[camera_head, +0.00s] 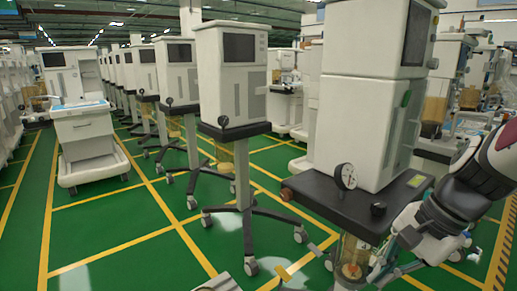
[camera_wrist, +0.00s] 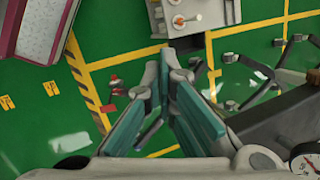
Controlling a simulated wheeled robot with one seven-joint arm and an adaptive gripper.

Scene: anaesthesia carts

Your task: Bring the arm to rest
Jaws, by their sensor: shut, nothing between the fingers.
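My arm (camera_head: 480,180) comes in at the right edge of the head view, beside the nearest anaesthesia cart (camera_head: 365,120). It is bent, with its lower part beside the cart's dark shelf (camera_head: 330,208). In the wrist view my gripper (camera_wrist: 164,68) has teal inner pads, and its fingertips are close together. It is shut and empty, above the green floor. The dark shelf (camera_wrist: 285,125) and its round gauge (camera_wrist: 305,165) lie close on the right of the gripper. In the head view the fingertips cannot be made out clearly.
A second cart (camera_head: 232,75) on a wheeled stand is left of the nearest one, with a row behind it. A white trolley (camera_head: 85,130) stands at far left. In the wrist view, a pale unit (camera_wrist: 195,18) is at the top. Green floor (camera_head: 110,225) is open at front left.

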